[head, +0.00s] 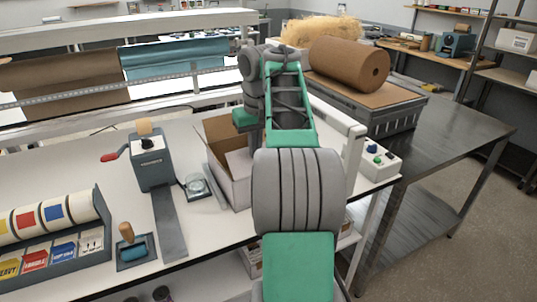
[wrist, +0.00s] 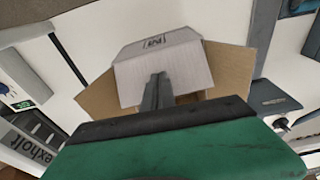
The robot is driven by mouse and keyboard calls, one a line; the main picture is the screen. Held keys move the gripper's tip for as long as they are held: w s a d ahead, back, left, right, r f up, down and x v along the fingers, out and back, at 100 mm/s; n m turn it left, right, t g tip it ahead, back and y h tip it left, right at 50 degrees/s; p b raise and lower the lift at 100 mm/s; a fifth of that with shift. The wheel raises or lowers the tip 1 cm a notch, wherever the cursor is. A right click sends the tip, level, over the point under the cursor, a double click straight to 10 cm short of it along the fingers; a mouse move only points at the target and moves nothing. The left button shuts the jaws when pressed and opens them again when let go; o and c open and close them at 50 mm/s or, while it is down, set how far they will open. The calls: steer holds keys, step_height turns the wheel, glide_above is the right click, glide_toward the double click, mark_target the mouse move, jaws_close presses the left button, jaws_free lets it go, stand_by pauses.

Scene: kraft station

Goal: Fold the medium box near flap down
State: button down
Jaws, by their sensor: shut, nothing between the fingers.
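The medium box (head: 236,180) stands on the white bench, partly hidden by my arm in the head view. Its outside is white and its inside brown. In the wrist view a white printed flap (wrist: 185,62) lies across the box opening, white face toward the camera; I cannot tell whether it is fully flat. Brown flaps spread out to the left (wrist: 97,100) and right (wrist: 231,66). My gripper (wrist: 158,78) is shut and empty, its fingertips in front of the white flap; contact is unclear. In the head view the fingertips are hidden.
A control box with buttons (head: 378,160) is to the right. A label roll rack (head: 60,240) is at the front left.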

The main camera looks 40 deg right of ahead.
steer(key=shift+w+d+f, duration=0.15)
steer(key=shift+w+f, duration=0.05)
steer(key=shift+w, duration=0.45)
steer(key=shift+w+f+b, duration=0.15)
steer(key=shift+f+b, duration=0.25)
steer(key=shift+f, duration=0.15)
steer(key=shift+w+d+f, duration=0.1)
steer(key=shift+w+f, duration=0.2)
steer(key=shift+f, duration=0.05)
steer(key=shift+f+b, duration=0.6)
steer(key=shift+b, duration=0.2)
